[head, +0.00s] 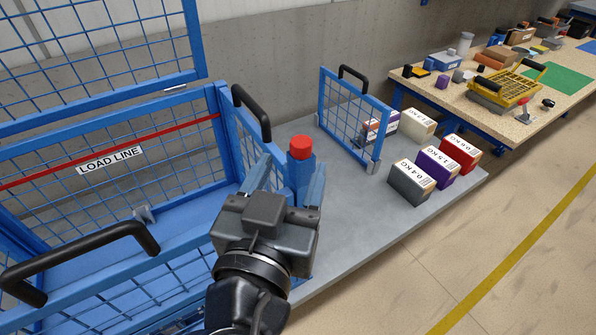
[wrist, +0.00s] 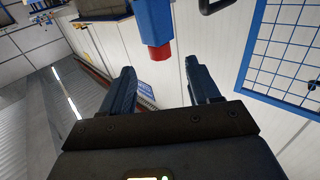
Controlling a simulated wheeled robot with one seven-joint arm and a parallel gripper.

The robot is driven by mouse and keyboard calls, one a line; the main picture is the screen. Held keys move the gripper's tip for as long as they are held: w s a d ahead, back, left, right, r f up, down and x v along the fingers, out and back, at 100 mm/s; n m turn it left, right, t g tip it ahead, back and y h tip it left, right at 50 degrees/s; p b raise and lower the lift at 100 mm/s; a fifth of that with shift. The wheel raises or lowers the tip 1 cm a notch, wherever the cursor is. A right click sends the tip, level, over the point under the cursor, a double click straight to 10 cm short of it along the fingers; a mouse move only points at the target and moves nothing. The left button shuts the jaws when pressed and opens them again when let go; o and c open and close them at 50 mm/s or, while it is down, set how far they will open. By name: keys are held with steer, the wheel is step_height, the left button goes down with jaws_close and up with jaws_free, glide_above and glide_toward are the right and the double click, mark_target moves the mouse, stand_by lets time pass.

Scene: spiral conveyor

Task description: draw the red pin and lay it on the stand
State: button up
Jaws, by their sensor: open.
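The red pin (head: 301,148) shows as a red cap on top of a blue post (head: 300,173) at the corner of the blue mesh cage. The red pin is also in the wrist view (wrist: 160,53), at the end of the blue post, beyond the fingertips. My gripper (head: 290,180) is open and empty, with its fingers reaching toward the post. In the wrist view my gripper (wrist: 162,82) has a clear gap between its fingers, and the pin appears roughly in line with that gap. I cannot make out for sure which surface is the stand.
The cage with a load line sign (head: 110,160) fills the left. A grey platform (head: 345,235) holds a loose mesh panel (head: 352,118) with a black handle and several labelled boxes, including a purple one (head: 437,165). A cluttered workbench (head: 530,118) is at the back right.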

mark_target(299, 149)
steer(key=w, duration=0.2)
steer(key=w+p, duration=0.1)
steer(key=w, duration=0.1)
steer(key=w+d, duration=0.1)
steer(key=w, duration=0.1)
steer(key=shift+w+d, duration=0.1)
steer(key=shift+w, duration=0.25)
jaws_close()
stand_by(0.6)
steer(key=shift+r+p, duration=0.1)
steer(key=shift+p, duration=0.2)
steer(key=shift+r+p, duration=1.5)
steer(key=shift+r, duration=1.55)
